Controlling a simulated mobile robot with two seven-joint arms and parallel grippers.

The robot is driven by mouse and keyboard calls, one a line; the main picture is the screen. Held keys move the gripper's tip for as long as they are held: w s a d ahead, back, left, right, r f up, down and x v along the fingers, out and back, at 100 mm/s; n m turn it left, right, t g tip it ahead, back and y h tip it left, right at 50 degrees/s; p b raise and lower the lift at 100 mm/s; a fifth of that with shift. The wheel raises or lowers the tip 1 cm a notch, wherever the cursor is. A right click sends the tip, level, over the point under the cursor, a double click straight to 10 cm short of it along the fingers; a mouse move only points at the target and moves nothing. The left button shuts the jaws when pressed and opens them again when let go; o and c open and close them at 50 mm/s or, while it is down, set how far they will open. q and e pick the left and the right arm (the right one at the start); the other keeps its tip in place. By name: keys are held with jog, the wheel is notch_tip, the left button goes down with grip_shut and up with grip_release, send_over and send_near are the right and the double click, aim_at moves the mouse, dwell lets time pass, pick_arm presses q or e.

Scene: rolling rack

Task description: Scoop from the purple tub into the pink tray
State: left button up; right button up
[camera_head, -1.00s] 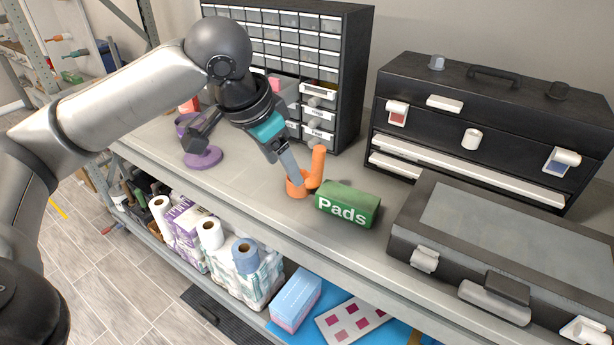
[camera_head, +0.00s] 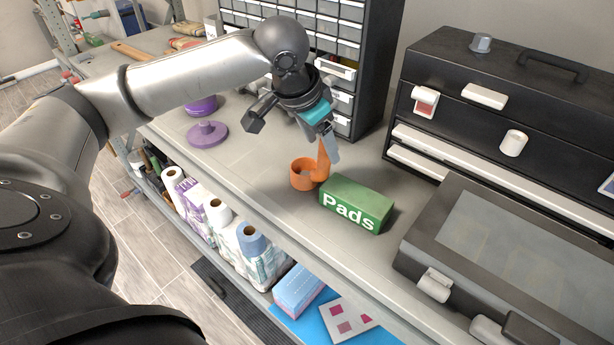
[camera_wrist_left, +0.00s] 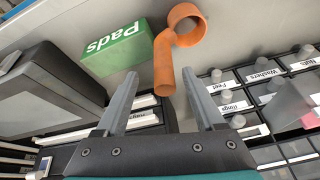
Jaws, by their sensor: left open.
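An orange scoop (camera_head: 303,176) with a round cup and a raised handle stands on the bench beside the green Pads box; it also shows in the left wrist view (camera_wrist_left: 186,25). My left gripper (camera_wrist_left: 160,75) is open, and the scoop's handle end lies between its fingertips in that view. I cannot tell whether they touch. In the head view the gripper (camera_head: 296,132) is above and behind the scoop. A purple tub (camera_head: 202,106) is partly hidden by my arm. A pinkish piece (camera_wrist_left: 310,120) shows at a drawer; I cannot tell if it is the pink tray. My right gripper is out of view.
The green Pads box (camera_head: 357,205) stands right beside the scoop. A purple round-based item (camera_head: 207,134) stands before the tub. The drawer cabinet (camera_head: 374,70), black toolbox (camera_head: 480,110) and grey case (camera_head: 520,240) bound the bench. Bare bench lies left of the scoop.

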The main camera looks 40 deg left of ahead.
aim_at(324, 157)
pick_arm(q)
jog(key=shift+a+b+x, duration=0.1)
jog(key=shift+b+x, duration=0.05)
jog(key=shift+x, duration=1.3)
jog(key=shift+a+b+x, duration=0.15)
jog(key=shift+x, duration=1.35)
jog(key=shift+s, duration=0.1)
grip_shut()
